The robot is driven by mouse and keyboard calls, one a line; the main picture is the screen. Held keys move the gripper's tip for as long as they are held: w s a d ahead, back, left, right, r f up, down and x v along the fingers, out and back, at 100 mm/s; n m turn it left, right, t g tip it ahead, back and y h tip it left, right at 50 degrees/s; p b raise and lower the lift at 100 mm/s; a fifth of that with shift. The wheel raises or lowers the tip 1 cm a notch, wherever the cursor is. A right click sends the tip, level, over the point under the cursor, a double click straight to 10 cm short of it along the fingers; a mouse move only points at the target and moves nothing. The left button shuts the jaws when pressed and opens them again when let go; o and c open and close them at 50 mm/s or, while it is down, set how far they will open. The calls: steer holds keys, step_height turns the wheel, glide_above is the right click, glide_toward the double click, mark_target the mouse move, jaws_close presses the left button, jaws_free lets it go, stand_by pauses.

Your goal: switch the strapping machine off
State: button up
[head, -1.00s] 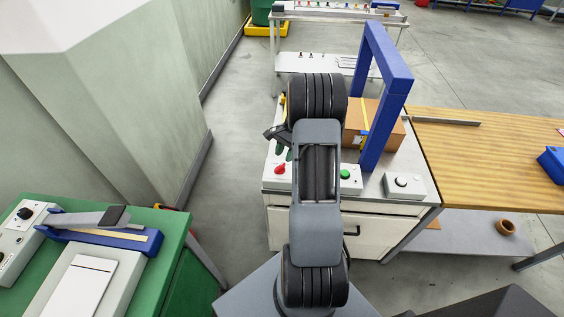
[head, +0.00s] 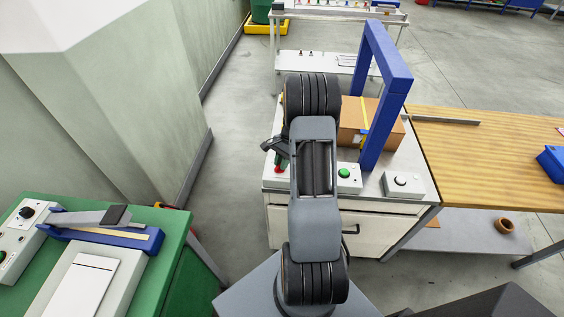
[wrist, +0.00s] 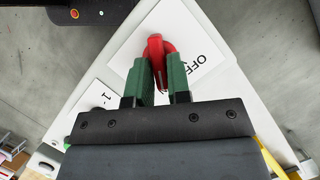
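The strapping machine is a light grey cabinet (head: 275,184) with a blue arch (head: 388,75) over its top. Its red switch handle (head: 279,169) sits at the front left of the top, partly hidden by my gripper. In the wrist view the red handle (wrist: 156,48) stands beside a white plate (wrist: 196,48) reading "OFF". My gripper (wrist: 160,78) has its two green fingers on either side of the handle, close to it. I cannot tell whether they press on it. In the head view my gripper (head: 281,158) shows just left of my arm, at the handle.
A green button (head: 344,173) and a box with a round white-and-black control (head: 403,182) lie to the right along the front. A cardboard box (head: 359,117) sits under the arch. A wooden table (head: 480,150) adjoins on the right. A green bench (head: 172,240) stands at the left.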

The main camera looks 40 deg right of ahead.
jaws_close()
steer(key=shift+n, duration=0.4)
steer(key=n, duration=0.2)
steer(key=n+g+b, duration=0.1)
steer(key=n+g+h, duration=0.1)
steer(key=n, duration=0.1)
steer(key=shift+w+a+f+n+b, duration=0.1)
steer(key=shift+w+a+n+b, duration=0.05)
steer(key=shift+w+n+b, duration=0.15)
steer(key=n+g+h, duration=0.1)
steer(key=n, duration=0.3)
steer(key=shift+a+b, duration=0.2)
steer(key=shift+b, duration=0.15)
steer(key=shift+a+n+g+h, duration=0.1)
steer(key=shift+n+g+h, duration=0.5)
steer(key=shift+n, duration=1.2)
steer(key=shift+h, duration=0.3)
steer(key=shift+o, duration=2.3)
jaws_free()
steer(key=shift+w, duration=0.1)
